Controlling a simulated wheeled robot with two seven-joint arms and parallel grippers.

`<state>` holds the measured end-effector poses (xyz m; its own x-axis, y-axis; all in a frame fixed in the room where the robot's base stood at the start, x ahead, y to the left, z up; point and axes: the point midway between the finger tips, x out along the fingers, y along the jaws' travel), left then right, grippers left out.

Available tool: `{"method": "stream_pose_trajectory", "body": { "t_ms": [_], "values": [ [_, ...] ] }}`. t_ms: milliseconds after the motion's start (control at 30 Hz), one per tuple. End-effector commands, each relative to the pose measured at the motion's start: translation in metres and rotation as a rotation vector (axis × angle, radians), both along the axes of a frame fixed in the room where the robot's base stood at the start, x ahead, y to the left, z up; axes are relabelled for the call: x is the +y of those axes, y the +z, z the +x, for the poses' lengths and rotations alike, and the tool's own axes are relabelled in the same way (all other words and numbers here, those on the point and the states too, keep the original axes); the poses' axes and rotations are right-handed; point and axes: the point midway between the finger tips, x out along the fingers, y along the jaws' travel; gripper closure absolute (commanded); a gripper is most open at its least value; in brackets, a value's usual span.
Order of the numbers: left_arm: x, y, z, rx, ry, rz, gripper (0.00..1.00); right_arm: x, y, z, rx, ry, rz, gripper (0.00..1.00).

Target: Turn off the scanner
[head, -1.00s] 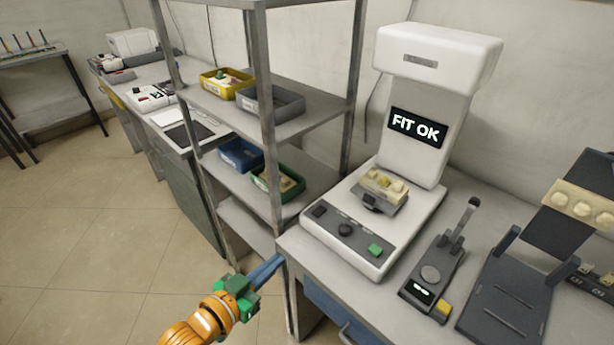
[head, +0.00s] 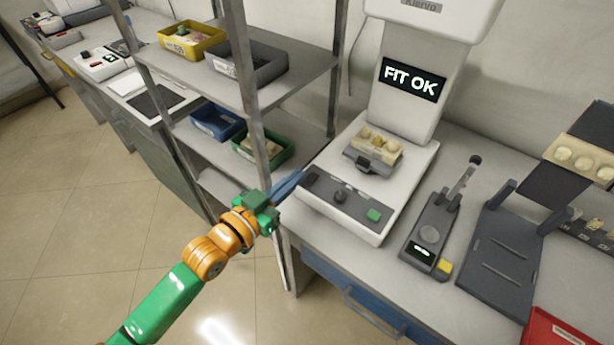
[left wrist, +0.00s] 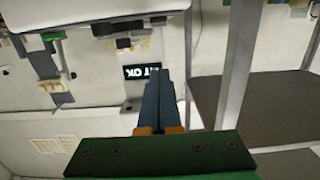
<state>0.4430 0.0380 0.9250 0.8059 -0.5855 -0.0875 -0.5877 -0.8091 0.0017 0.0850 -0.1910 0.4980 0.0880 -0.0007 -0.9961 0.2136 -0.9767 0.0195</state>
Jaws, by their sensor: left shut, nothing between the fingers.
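The scanner (head: 352,222) is a white machine on the bench, with a tall column whose screen (head: 411,80) reads "FIT OK". Its sloped front panel has a dark square button at the left, a round dark knob (head: 340,196) in the middle and a green button (head: 373,215) at the right. A beige dental model in a dark holder (head: 373,150) sits on its bed. My left gripper (head: 299,174) is shut and empty, just left of the panel's left end; whether it touches is unclear. In the left wrist view its blue fingers (left wrist: 157,105) are together. My right gripper is not in view.
A metal shelf rack (head: 250,110) with yellow, grey, blue and green trays stands left of the scanner, close to my left arm. A small dark device with a lever (head: 430,235) and a dark stand (head: 503,262) are to the right.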

Motion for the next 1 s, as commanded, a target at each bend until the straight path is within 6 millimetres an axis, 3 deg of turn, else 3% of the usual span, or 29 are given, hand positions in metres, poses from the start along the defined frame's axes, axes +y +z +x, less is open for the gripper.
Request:
{"method": "stream_pose_trajectory", "body": {
  "t_ms": [200, 333, 500, 833, 1000],
  "values": [
    [-0.026, -0.007, 0.036, 0.0, -0.001, 0.001, 1.0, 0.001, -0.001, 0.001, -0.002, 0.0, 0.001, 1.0],
    [-0.027, -0.031, 0.037, 0.003, 0.0, 0.003, 1.0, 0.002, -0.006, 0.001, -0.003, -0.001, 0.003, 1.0],
    [-0.028, -0.043, 0.038, 0.001, 0.0, 0.002, 1.0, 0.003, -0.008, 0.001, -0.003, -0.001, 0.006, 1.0],
    [-0.028, -0.043, 0.038, 0.001, 0.0, 0.002, 1.0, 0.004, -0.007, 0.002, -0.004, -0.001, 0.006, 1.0],
    [-0.03, -0.04, 0.04, 0.076, -0.001, 0.056, 1.0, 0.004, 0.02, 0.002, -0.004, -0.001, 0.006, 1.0]
  ]
}}
